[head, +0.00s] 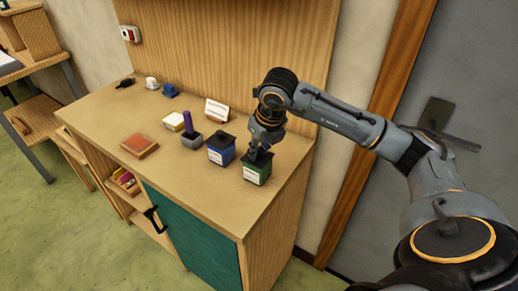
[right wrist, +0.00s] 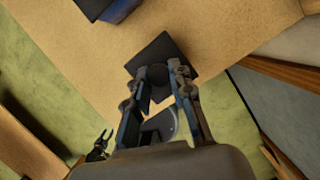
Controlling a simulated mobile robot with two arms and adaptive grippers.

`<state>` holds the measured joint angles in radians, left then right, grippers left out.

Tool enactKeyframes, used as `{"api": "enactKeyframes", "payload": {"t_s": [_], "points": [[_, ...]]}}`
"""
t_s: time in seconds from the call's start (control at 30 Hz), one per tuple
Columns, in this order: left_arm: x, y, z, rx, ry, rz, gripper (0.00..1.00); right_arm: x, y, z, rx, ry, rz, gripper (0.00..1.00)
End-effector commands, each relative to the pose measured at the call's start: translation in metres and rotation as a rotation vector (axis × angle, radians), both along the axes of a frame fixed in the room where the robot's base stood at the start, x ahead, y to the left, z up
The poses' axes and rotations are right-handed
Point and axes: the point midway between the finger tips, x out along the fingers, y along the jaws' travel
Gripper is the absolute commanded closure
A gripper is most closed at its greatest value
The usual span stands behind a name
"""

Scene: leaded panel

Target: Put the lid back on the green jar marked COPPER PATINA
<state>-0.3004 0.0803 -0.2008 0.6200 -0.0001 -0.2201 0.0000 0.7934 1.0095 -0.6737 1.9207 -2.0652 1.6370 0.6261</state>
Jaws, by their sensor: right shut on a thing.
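The green jar (head: 257,173) with a pale label stands upright near the right end of the wooden worktop. Its label is too small to read. A dark square lid (right wrist: 167,50) lies at the jar's mouth, and it also shows in the head view (head: 262,158). My right gripper (head: 259,152) is above the jar, pointing down. In the right wrist view its fingers (right wrist: 157,77) are shut on the lid's round dark knob. The lid hides the jar from above, and I cannot tell whether it is fully seated. My left gripper is not in view.
A blue jar (head: 221,150) with a dark lid stands just left of the green one. Further left are a grey holder (head: 191,141) with a purple item, a yellow-and-white block (head: 173,122), and an orange-topped tray (head: 139,146). A white card (head: 216,110) stands behind. The worktop's front right is clear.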

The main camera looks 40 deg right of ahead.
Motion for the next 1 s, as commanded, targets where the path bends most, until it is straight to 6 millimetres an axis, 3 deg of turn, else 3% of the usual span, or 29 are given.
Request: {"api": "enactKeyframes", "payload": {"t_s": [0.97, 1.0], "points": [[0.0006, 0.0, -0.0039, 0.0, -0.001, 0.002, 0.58, 0.0002, -0.0002, 0.0, 0.0, -0.001, 0.0, 1.0], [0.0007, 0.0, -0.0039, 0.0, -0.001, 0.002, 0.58, 0.0002, -0.0002, 0.0, 0.0, -0.001, 0.0, 0.72]]}}
